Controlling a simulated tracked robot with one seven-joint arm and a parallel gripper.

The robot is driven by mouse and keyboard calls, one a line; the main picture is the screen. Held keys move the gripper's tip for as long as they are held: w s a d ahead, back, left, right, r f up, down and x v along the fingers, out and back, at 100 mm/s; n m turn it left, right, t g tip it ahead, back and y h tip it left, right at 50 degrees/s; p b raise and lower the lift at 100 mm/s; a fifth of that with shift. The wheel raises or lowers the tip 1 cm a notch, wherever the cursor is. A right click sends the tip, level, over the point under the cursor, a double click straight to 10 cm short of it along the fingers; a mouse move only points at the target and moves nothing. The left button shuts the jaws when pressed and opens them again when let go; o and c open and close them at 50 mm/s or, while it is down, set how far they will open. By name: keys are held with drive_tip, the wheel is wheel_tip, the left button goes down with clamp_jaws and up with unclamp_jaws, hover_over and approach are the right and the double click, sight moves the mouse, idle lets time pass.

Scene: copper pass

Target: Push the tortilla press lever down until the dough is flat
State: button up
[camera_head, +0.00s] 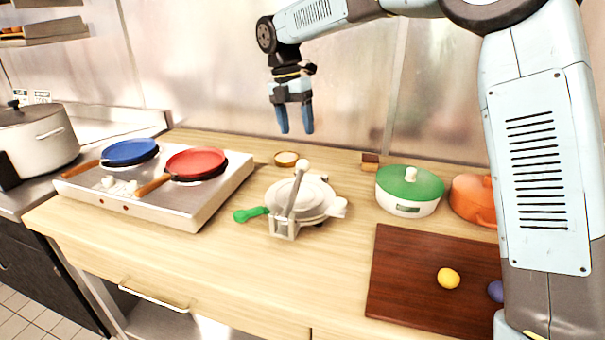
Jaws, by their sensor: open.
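The tortilla press (313,202) stands on the wooden counter near the middle of the view. It is pale metal and looks closed. Its lever (296,191) rises from the front bracket to a pale round knob at the top. A green handle (251,214) sticks out at the press's left. No dough shows at the press; the inside is hidden. My gripper (295,128) hangs above and behind the press, pointing down. Its blue fingers are apart and empty, clear of the lever.
A two-burner stove with a blue pan (130,151) and a red pan (195,162) is at left. A green-lidded pot (410,188) and an orange pot (474,198) stand at right. A dark board (405,270) holds a yellow ball (448,278). The counter before the press is clear.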

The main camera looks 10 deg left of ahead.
sight(304, 173)
drive_tip(key=f, duration=0.4)
drive_tip(key=d+f, duration=0.1)
drive_tip(key=f, duration=0.4)
drive_tip(key=d+f, duration=0.1)
drive_tip(key=f, duration=0.3)
drive_tip(key=shift+s+d+f, duration=0.1)
drive_tip(key=shift+s+f, duration=0.25)
drive_tip(key=shift+f, duration=0.05)
clamp_jaws()
drive_tip(key=shift+r, duration=0.1)
